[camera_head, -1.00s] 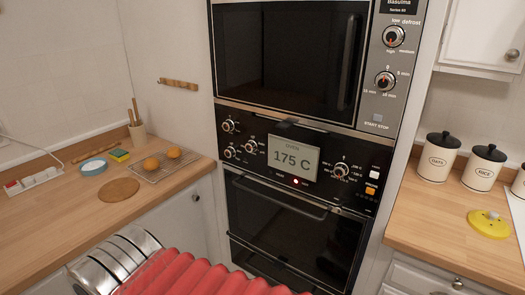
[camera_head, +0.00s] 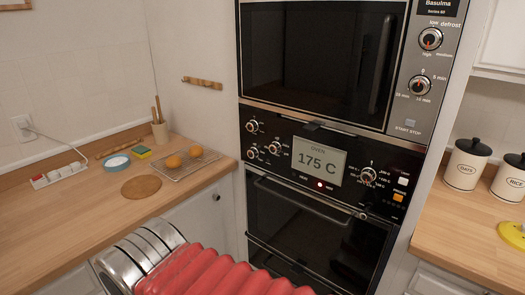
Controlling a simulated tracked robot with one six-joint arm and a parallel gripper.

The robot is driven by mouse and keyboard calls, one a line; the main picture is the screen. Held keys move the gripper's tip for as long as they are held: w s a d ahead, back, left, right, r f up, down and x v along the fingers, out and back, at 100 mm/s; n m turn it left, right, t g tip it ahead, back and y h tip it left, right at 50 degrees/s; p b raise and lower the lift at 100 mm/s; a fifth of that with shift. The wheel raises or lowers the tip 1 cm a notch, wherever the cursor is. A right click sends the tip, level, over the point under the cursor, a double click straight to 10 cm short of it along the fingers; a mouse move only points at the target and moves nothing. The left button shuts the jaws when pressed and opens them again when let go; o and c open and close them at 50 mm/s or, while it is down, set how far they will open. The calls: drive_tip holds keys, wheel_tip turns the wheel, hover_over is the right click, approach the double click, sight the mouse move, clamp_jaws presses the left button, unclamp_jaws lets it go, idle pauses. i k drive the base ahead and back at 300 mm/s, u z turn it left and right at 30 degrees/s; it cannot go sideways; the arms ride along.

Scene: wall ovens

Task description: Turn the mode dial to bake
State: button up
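The oven control panel (camera_head: 318,160) is black, below the microwave. Its display (camera_head: 318,161) reads 175 C. Three dials sit left of the display: upper left (camera_head: 251,126), lower left (camera_head: 252,153) and middle (camera_head: 275,149). A larger dial (camera_head: 368,174) with temperature marks sits right of it. The small labels at the left dials are too small to read, so I cannot tell which is the mode dial or where it points. My gripper is not in view. Only a red ribbed and silver part of me shows at the bottom, apart from the panel.
The oven door handle (camera_head: 290,200) runs below the panel. The microwave (camera_head: 320,60) above has its own two dials. The left counter (camera_head: 100,215) holds a rack (camera_head: 190,165) with oranges and a power strip. Canisters (camera_head: 464,165) stand on the right counter.

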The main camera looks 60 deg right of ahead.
sight(276, 147)
drive_tip(key=i, duration=0.9)
drive_tip(key=z, duration=0.05)
